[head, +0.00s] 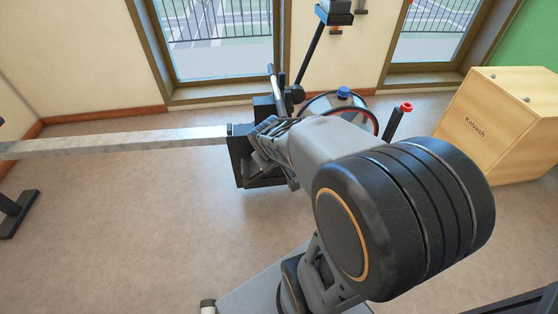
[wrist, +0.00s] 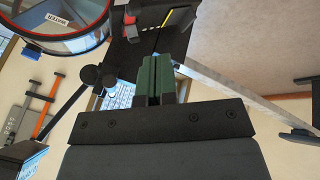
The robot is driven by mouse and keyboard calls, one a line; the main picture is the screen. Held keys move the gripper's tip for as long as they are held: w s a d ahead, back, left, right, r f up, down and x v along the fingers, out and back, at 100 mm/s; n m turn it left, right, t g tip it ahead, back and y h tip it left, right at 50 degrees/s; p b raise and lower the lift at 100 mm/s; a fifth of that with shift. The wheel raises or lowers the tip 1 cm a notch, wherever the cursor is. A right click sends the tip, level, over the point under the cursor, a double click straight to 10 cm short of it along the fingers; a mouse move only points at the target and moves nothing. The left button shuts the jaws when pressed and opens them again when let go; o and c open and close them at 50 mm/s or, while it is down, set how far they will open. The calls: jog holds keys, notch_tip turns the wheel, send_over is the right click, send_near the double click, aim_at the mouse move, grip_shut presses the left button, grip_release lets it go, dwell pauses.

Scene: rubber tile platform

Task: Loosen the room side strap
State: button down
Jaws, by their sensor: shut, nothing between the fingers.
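The rowing machine's dark footrest area (head: 252,160) is at the middle of the head view, partly covered by my arm. Grey and black bands show there, but I cannot tell strap from arm parts. The room side strap cannot be made out clearly. My gripper (wrist: 162,60) is shut and empty, its green fingers together in front of the foot plate. I cannot tell whether they touch it.
The pale rail (head: 120,140) runs left from the footrests. A wooden box (head: 500,125) is at far right. The floor (head: 130,230) at front left is clear.

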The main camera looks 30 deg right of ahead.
jog(key=w+d+f+n+t+y+p, duration=0.1)
jog(key=w+d+f+n+p, duration=0.15)
jog(key=d, duration=0.35)
jog(key=w+d+f+n+t+p, duration=0.1)
jog(key=w+d+f+n+p, duration=0.2)
jog(key=d, duration=0.4)
jog(key=s+f+n+t+y, duration=0.1)
jog(key=s+f+n+y, duration=0.35)
jog(key=f, duration=0.25)
jog(key=w+f+b, duration=0.3)
jog(key=w+f, duration=0.4)
jog(key=w, duration=0.2)
jog(key=shift+w, duration=0.2)
jog(key=shift+h, duration=0.25)
